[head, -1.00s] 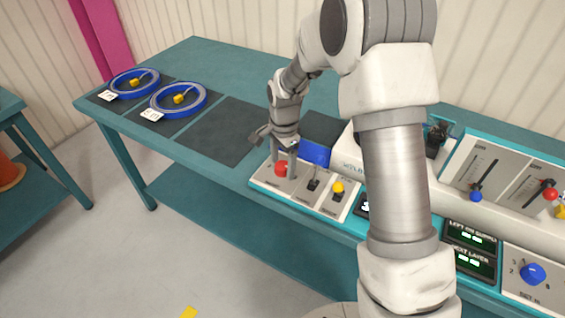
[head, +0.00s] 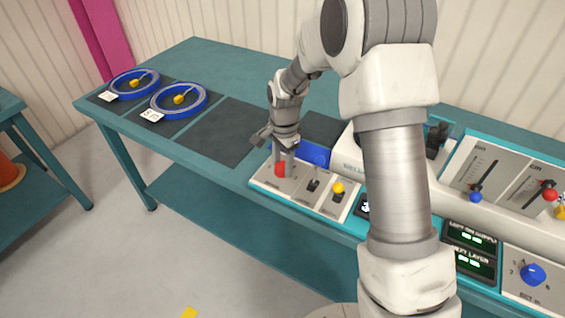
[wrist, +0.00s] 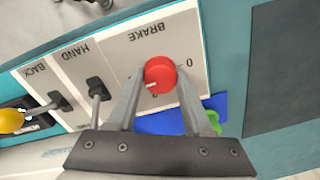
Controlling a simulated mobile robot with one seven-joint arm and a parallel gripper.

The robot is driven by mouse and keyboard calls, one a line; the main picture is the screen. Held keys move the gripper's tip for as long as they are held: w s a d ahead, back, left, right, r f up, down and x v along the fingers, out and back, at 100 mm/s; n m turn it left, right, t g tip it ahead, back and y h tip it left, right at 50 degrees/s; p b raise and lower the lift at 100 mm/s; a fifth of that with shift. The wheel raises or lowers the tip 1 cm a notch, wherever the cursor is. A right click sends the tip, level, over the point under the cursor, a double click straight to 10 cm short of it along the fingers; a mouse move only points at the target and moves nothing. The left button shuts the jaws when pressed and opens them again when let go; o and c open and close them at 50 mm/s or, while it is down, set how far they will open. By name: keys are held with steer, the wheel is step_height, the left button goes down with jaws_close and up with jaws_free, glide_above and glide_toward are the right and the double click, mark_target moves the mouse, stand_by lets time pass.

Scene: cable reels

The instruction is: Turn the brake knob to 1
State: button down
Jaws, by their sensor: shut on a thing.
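The red brake knob (wrist: 162,73) sits on a light panel (wrist: 120,52) labelled BRAKE in the wrist view, with the lettering upside down. A white mark shows on its lower left side. A 0 is printed to its right and another digit, partly hidden, below it. My gripper (wrist: 160,82) has one finger on each side of the knob and is shut on it. In the head view my gripper (head: 284,162) reaches down onto the red knob (head: 281,170) at the panel's left end. The 1 label is not readable.
Beside the knob are a black HAND switch (wrist: 97,88) and a yellow-tipped BACK lever (wrist: 12,120). A blue part (head: 315,154) stands close behind the panel. Two blue reels (head: 180,99) lie on the table's left. A dark mat (head: 217,132) there is bare.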

steer(key=n, duration=0.5)
steer(key=shift+r+n+p, duration=0.1)
steer(key=shift+n+p, duration=0.2)
steer(key=n+p, duration=0.1)
steer(key=n, duration=0.5)
steer(key=n+p, duration=0.1)
steer(key=n, duration=0.4)
steer(key=shift+w+n+g, duration=0.1)
steer(key=shift+n+g, duration=0.2)
steer(key=shift+n, duration=0.1)
steer(key=n+p, duration=0.1)
steer(key=n, duration=0.4)
steer(key=shift+n, duration=0.3)
steer(key=shift+c, duration=1.6)
jaws_free()
